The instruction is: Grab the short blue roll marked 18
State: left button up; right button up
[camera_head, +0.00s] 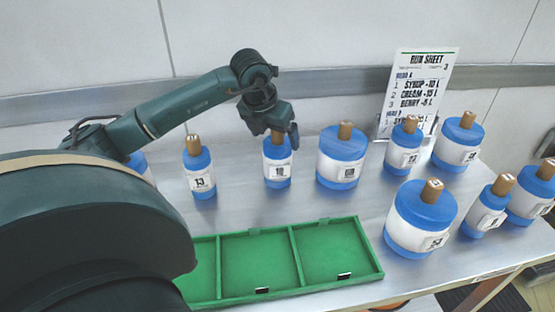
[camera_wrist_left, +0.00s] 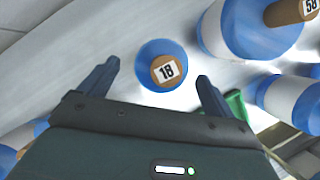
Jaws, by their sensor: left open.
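The short blue roll marked 18 (camera_wrist_left: 161,67) shows from above in the left wrist view, with its number on a brown core end. In the head view a slim blue and white roll (camera_head: 278,170) stands upright on the table under my left gripper (camera_head: 281,136), and its core top is partly hidden by the gripper. My left gripper is open and empty. In the wrist view its two fingertips (camera_wrist_left: 156,72) lie on either side of the roll, with gaps to both. Whether the fingers are down beside the core is hard to tell. My right gripper is not in view.
A wide roll (camera_head: 341,158) stands close at the right, its core marked 58 in the wrist view (camera_wrist_left: 292,10). A slim roll marked 13 (camera_head: 199,172) stands to the left. A green divided tray (camera_head: 292,256) lies in front. Several more rolls stand at the right.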

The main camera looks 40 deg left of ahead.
aim_at(278, 142)
pick_arm(q)
jog(key=shift+x, duration=1.95)
jog(key=shift+d, duration=0.15)
jog(key=shift+c, duration=0.5)
jog(key=shift+w+r, duration=0.1)
jog(key=shift+r, duration=0.05)
jog(key=c, duration=1.7)
